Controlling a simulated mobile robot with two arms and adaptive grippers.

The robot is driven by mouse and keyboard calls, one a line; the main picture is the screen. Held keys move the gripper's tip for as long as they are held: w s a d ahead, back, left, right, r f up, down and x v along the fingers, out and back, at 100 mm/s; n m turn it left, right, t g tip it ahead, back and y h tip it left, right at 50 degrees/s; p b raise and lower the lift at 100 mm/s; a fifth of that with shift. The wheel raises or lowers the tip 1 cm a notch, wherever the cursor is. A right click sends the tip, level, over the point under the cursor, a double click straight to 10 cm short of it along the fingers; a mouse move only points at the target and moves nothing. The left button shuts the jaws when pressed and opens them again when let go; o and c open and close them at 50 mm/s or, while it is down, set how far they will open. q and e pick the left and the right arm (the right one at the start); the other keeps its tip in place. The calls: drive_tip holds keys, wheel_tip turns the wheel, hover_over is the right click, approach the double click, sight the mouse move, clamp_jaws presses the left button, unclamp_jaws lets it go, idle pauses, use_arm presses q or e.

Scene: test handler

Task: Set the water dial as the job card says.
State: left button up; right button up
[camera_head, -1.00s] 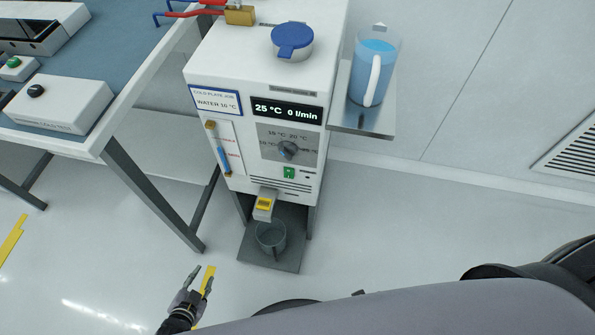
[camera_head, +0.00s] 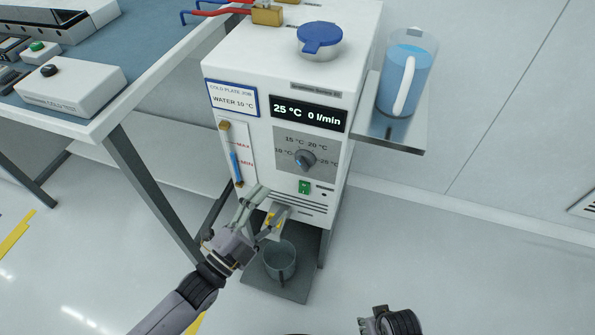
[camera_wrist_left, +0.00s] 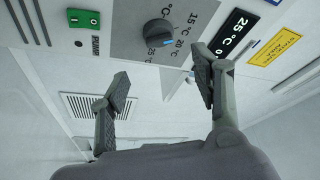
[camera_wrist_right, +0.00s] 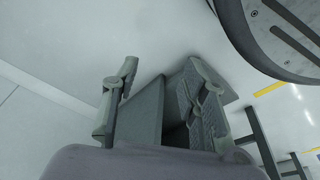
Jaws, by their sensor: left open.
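The water dial (camera_head: 305,160) is a dark round knob on a grey panel on the white chiller's front, with labels from 10 °C to 25 °C around it. A blue mark shows on the knob in the left wrist view (camera_wrist_left: 158,33); I cannot tell its exact setting. The job card (camera_head: 232,99) reads WATER 10 °C. The display (camera_head: 308,113) reads 25 °C, 0 l/min. My left gripper (camera_head: 273,204) is open and empty, below and left of the dial, apart from it. My right gripper (camera_head: 376,318) is low at the bottom edge; its fingers stand apart in the right wrist view (camera_wrist_right: 160,80).
A green pump switch (camera_head: 304,187) sits just below the dial. A jug of blue liquid (camera_head: 404,80) stands on a side shelf (camera_head: 385,133). A grey bucket (camera_head: 280,262) stands under the chiller. A bench (camera_head: 95,128) is at left. Floor at right is clear.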

sight(301, 167)
use_arm(q)
drive_tip(key=x, duration=0.9)
drive_tip(key=shift+w+d+b, duration=0.15)
drive_tip(key=shift+w+b, duration=0.1)
drive_tip(key=shift+b, duration=0.05)
drive_tip(key=shift+w+d, duration=0.25)
drive_tip(key=shift+w, duration=0.05)
drive_tip(key=shift+r, duration=0.1)
drive_tip(key=c, duration=1.2)
use_arm(e)
drive_tip(key=shift+w+r, duration=0.35)
drive_tip(key=shift+r, duration=0.25)
drive_tip(key=shift+w+r, duration=0.3)
drive_tip(key=shift+r, duration=0.25)
